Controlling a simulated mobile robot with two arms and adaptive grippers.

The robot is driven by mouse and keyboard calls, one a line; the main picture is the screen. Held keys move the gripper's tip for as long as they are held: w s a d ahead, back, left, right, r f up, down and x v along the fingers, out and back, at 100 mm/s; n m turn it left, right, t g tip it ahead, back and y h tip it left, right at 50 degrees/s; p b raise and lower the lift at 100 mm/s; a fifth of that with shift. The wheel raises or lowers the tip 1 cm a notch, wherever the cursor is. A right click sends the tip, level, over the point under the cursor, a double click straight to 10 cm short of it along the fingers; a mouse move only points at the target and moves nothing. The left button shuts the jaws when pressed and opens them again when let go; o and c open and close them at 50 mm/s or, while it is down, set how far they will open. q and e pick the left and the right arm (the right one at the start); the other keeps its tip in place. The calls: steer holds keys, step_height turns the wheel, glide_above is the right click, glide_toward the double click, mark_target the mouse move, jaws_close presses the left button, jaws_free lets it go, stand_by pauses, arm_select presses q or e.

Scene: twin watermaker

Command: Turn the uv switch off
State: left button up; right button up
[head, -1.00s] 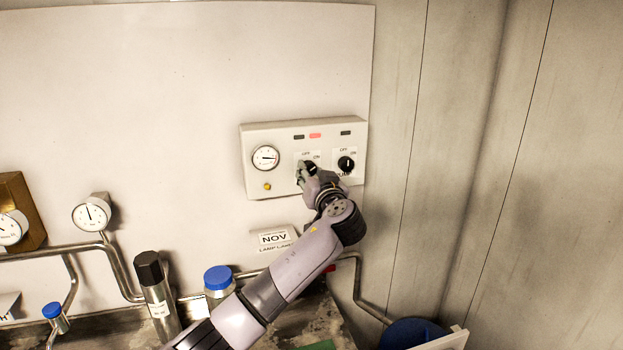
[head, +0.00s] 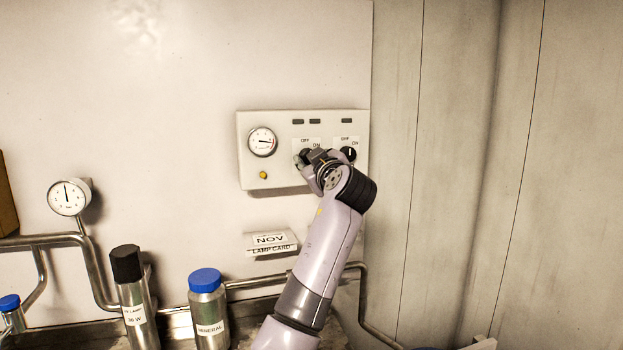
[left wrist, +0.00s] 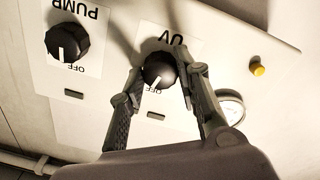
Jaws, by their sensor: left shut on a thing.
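The white control panel (head: 252,120) is on the wall in the head view. Its black UV knob (left wrist: 160,67) sits between the fingertips of my left gripper (left wrist: 163,76) in the left wrist view, which is upside down. The gripper is shut on the knob. The knob's white pointer faces the OFF label's side. In the head view my left gripper (head: 313,160) partly covers the UV knob (head: 304,155). The indicator lamps (head: 315,121) along the panel top are all dark. My right gripper is not in view.
The PUMP knob (head: 348,154) is close to the right of my gripper. A gauge (head: 262,142) and yellow button (head: 263,174) are on the panel's left. The lamp card (head: 271,241), pipes and bottles (head: 208,300) are below.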

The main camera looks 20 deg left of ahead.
arm_select(q)
steer(key=shift+f+n+b, duration=0.15)
steer(key=shift+n+b, duration=0.6)
steer(key=shift+n, duration=0.45)
steer(key=o, duration=1.1)
steer(key=shift+o, duration=0.2)
steer(key=v, duration=0.7)
steer(key=shift+s+d, duration=0.2)
steer(key=shift+s, duration=0.05)
